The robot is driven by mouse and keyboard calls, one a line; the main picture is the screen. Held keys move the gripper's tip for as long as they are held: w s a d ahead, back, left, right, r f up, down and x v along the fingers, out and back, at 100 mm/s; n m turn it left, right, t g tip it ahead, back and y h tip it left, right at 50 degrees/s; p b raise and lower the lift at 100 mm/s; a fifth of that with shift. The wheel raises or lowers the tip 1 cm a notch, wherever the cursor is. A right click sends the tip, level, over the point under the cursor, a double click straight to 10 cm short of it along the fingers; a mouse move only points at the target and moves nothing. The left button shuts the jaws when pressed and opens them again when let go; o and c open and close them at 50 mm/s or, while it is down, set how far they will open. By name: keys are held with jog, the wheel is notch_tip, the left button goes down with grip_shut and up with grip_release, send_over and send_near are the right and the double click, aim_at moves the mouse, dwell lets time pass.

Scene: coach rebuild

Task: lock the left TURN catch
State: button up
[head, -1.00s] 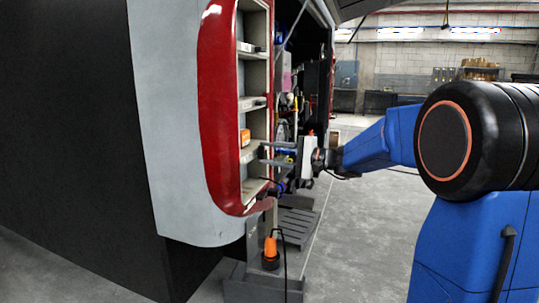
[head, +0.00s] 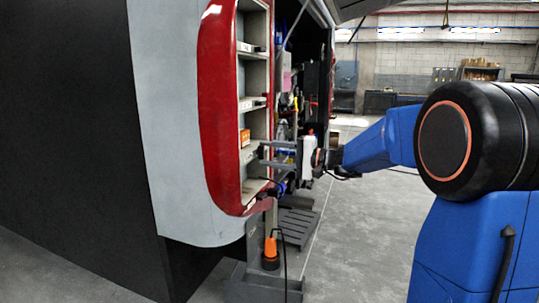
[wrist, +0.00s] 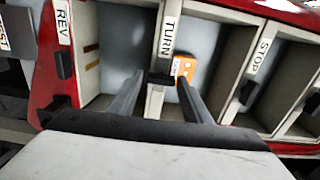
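The TURN label (wrist: 169,35) is on a pale divider post between two compartments in the wrist view. A small black catch (wrist: 162,79) sits on the post below the label. I cannot tell whether it is locked. My gripper (wrist: 157,84) is open, with one finger on each side of the post and catch. Nothing is held between the fingers, and I cannot tell whether they touch the catch. In the head view my gripper (head: 261,153) reaches left to the red-framed shelf unit; the catch is not clear there.
An orange box (wrist: 186,67) sits in the compartment right of the post, close to the right finger. The REV label (wrist: 63,27) and STOP label (wrist: 261,56) are on neighbouring posts with black catches. An orange-topped item (head: 270,250) stands below. The floor (head: 350,240) to the right is clear.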

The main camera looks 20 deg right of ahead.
jog(key=shift+o, duration=0.6)
jog(key=shift+s+d, duration=0.1)
jog(key=shift+d, duration=0.1)
jog(key=v, duration=1.7)
jog(key=shift+a, duration=0.1)
jog(key=s+a+f+n+g+h, duration=0.3)
jog(key=s+a+f+g+h, duration=0.3)
jog(key=s+a+f, duration=0.75)
jog(key=s+d+f+n+h, duration=0.2)
jog(key=s+f+h, duration=0.2)
jog(key=s, duration=0.5)
jog(key=s+d+f+n+h, duration=0.2)
jog(key=s+d+f+h, duration=0.1)
jog(key=s, duration=0.6)
notch_tip(320, 180, down, 2)
jog(key=shift+s+f+h, duration=0.15)
jog(key=shift+s+h, duration=0.1)
jog(key=shift+h, duration=0.55)
